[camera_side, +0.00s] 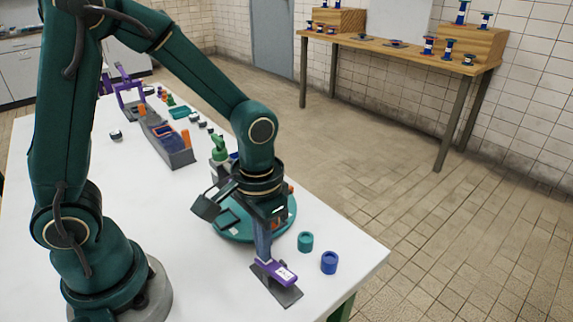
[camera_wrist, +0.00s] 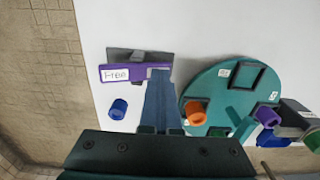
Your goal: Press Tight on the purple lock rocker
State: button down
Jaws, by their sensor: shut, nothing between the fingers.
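The purple lock rocker (camera_side: 283,273) sits on a grey base (camera_side: 287,295) near the table's front corner. In the wrist view the rocker (camera_wrist: 135,73) carries a white label at its left end that seems to read "Free". My gripper (camera_side: 263,258) is shut and empty, pointing down at the rocker's other end. In the wrist view its fingers (camera_wrist: 160,75) overlap the rocker's right end and hide whatever label is there. The tips are at or just above the purple surface; I cannot tell whether they touch.
A round teal plate (camera_side: 225,229) lies beside the rocker, partly under my wrist; it carries an orange cylinder (camera_wrist: 196,113). A blue cylinder (camera_side: 329,262) and a teal cylinder (camera_side: 305,241) stand close by. A grey tray (camera_side: 172,150) and small parts lie farther back. The table's front-left area is clear.

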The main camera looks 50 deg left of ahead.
notch_tip(320, 180, up, 8)
jog(key=shift+r, duration=0.2)
dwell(0.8)
jog(key=s+a+r+t, duration=0.3)
jog(key=s+a+t, duration=0.1)
jog(key=s+t, duration=0.1)
jog(key=shift+s+r+t, duration=0.3)
jog(key=shift+s+r, duration=0.05)
dwell(0.4)
